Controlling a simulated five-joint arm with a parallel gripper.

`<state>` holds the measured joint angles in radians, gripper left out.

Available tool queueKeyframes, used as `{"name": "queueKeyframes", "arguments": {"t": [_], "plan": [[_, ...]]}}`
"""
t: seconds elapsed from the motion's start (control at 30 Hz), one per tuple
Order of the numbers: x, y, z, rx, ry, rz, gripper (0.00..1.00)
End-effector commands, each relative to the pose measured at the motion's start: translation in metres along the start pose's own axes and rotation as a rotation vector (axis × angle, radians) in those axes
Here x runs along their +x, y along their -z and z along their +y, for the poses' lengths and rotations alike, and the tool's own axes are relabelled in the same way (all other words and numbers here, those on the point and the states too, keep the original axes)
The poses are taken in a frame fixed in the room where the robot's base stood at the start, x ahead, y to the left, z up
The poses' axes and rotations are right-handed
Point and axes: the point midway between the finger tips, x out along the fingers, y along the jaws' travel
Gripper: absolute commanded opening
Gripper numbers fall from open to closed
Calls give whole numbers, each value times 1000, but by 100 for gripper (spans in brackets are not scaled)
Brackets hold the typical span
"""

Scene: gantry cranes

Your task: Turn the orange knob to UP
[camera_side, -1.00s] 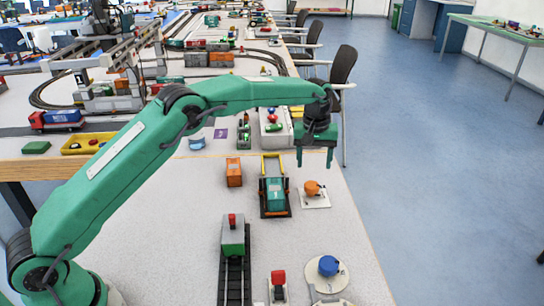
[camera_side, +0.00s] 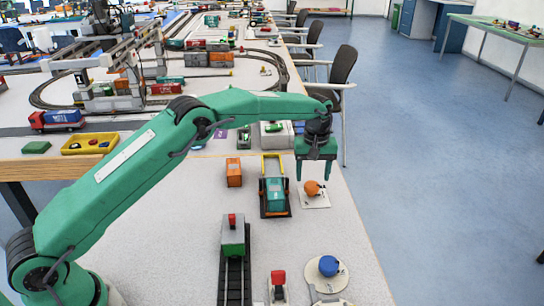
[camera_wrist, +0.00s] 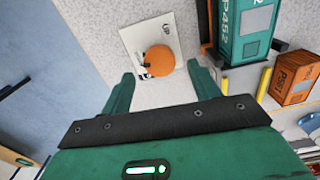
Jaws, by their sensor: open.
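The orange knob (camera_side: 312,188) sits on a small white plate (camera_side: 322,202) near the right edge of the table. In the wrist view the knob (camera_wrist: 159,60) is round, on its white plate (camera_wrist: 134,36) with dark markings too small to read. My gripper (camera_side: 316,174) is open and empty, pointing down just above and behind the knob in the side view. In the wrist view the knob lies ahead of the gap between the two green fingers (camera_wrist: 160,82), apart from both. Which way the knob points is not clear.
A teal vehicle (camera_side: 275,192) with a yellow frame stands just left of the knob. An orange container (camera_side: 234,173) is farther left. A blue knob (camera_side: 328,265) and a red-topped switch (camera_side: 278,284) are nearer the camera. Right of the table edge is open floor.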

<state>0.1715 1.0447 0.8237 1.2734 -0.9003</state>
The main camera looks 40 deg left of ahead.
Motion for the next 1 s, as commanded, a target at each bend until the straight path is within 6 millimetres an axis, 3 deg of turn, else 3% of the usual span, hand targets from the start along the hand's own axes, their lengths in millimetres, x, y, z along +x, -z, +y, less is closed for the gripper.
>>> {"name": "queueKeyframes", "arguments": {"t": [0.23, 0.63, 0.67, 0.87, 1.0], "plan": [[26, 0, 0, 0, 1, -1, 61], [32, 0, 0, 0, 0, 0, 61], [32, 0, 0, 0, 0, 0, 59], [32, 0, 0, 0, 0, 0, 20], [32, 0, 0, 1, 0, 0, 17]]}}
